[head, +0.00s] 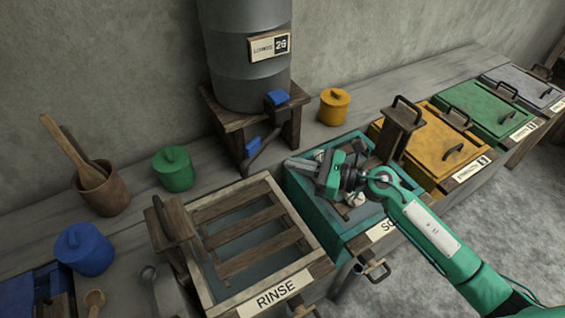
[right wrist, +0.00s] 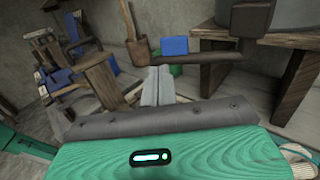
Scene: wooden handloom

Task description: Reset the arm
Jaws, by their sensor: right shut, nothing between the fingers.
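My right arm (head: 432,230), green with a pale panel, reaches in from the lower right in the head view. Its gripper (head: 297,163) is above the teal bin (head: 330,233), its fingers pointing left toward the rinse tub side. The fingers are together with nothing between them. In the right wrist view the closed grey fingers (right wrist: 158,85) stick out past the dark edge of the green gripper body. My left gripper is not in view.
The wooden RINSE tub (head: 273,292) with slats stands left of the teal bin. A metal drum (head: 245,60) with a blue-handled tap rises on a wooden stand (head: 292,130) behind. Yellow (head: 428,140) and green (head: 480,105) lidded bins stand right. Bare floor (head: 470,225) lies in front.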

